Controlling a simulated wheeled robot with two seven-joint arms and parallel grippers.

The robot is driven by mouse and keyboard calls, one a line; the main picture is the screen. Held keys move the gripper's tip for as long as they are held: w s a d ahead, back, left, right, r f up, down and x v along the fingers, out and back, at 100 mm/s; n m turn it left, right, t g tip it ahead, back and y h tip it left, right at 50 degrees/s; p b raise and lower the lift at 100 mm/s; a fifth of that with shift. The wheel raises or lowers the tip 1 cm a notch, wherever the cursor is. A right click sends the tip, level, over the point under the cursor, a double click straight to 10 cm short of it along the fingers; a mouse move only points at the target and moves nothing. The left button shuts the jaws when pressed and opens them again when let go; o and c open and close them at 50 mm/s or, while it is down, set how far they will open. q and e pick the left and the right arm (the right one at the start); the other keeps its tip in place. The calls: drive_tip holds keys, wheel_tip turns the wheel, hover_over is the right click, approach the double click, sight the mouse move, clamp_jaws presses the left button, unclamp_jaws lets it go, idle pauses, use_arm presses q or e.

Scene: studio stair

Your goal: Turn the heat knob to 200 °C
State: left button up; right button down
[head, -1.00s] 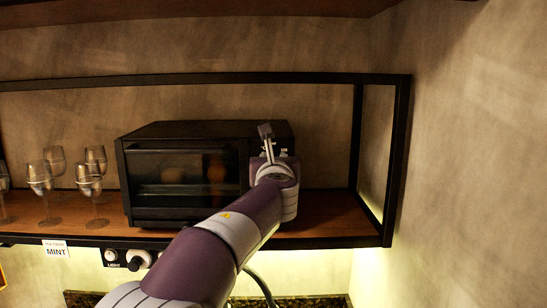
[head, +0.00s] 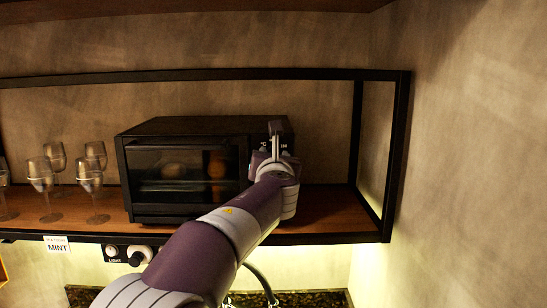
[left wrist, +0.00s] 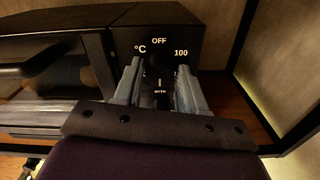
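The black toaster oven (head: 180,128) stands on the wooden shelf; its control panel (left wrist: 190,28) faces me in the left wrist view. The panel reads OFF at the top, 100 at the right and °C at the left. The dark heat knob (left wrist: 159,70) sits below OFF, partly hidden; a short white mark shows near its lower part. My left gripper (head: 275,138) is at the panel in the head view. Its two grey fingers, seen in the left wrist view (left wrist: 158,78), stand apart on either side of the knob. Contact with it cannot be made out. My right gripper is not in view.
Several glasses (head: 90,178) stand on the shelf left of the oven. A black metal frame (head: 398,150) borders the shelf at the right. A MINT label (head: 57,244) and a LIGHT knob (head: 140,255) are on the shelf's front edge. The shelf right of the oven is clear.

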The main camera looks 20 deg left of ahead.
use_arm(q)
drive_tip(key=shift+o, duration=0.8)
drive_tip(key=b+v, duration=0.5)
drive_tip(key=v, duration=0.7)
drive_tip(key=shift+s, duration=0.3)
drive_tip(key=shift+d, duration=0.1)
